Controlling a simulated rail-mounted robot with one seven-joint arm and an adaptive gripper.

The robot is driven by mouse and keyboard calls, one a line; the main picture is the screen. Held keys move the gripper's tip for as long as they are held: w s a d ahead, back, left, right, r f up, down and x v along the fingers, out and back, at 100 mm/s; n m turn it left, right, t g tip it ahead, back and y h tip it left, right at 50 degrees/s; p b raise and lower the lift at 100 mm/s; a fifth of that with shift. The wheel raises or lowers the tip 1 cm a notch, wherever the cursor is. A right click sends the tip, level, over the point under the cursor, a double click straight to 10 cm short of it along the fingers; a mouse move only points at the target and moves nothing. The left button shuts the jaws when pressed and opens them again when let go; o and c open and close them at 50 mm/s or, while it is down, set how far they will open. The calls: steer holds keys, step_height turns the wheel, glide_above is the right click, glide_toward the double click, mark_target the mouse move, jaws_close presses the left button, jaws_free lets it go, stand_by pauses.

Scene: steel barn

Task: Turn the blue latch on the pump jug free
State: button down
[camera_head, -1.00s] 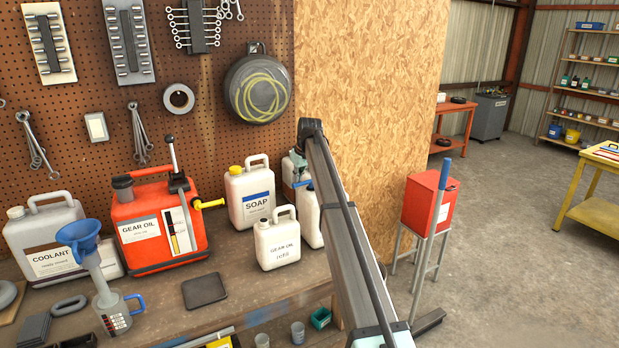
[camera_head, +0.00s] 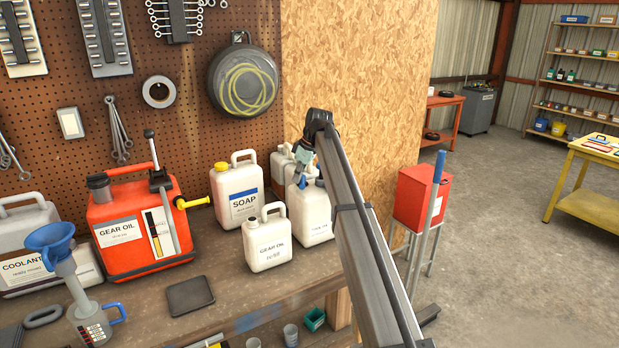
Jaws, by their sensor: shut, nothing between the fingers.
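The red GEAR OIL jug (camera_head: 120,212) stands on the bench at left, with a black pump lever (camera_head: 157,160) upright on it and a yellow nozzle (camera_head: 194,202) pointing right. I see no blue latch on its visible side. A small blue part (camera_head: 302,184) shows at the top of a white jug (camera_head: 313,218) right of centre; I cannot tell whether it is a latch or a cap. My gripper (camera_head: 300,170) is at the far end of my arm, small and partly hidden, above and close to that white jug. It is shut and empty; I cannot tell whether it touches anything.
A white SOAP jug (camera_head: 235,192) and a GEAR OIL refill jug (camera_head: 267,245) stand left of my gripper. A blue funnel (camera_head: 50,240) is at far left. A dark pad (camera_head: 189,296) lies on the bench. A red box (camera_head: 415,200) on a stand is right of my arm.

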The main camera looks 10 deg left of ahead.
steer(key=shift+w+d+b, duration=0.15)
steer(key=shift+d+b, duration=0.4)
steer(key=shift+d, duration=0.8)
steer(key=shift+w+d, duration=0.1)
steer(key=shift+d, duration=0.2)
steer(key=shift+s+a+r, duration=0.15)
steer(key=shift+s+a, duration=0.2)
steer(key=shift+s, duration=0.05)
step_height(320, 180, up, 10)
steer(key=b, duration=0.2)
steer(key=shift+w+a, duration=0.15)
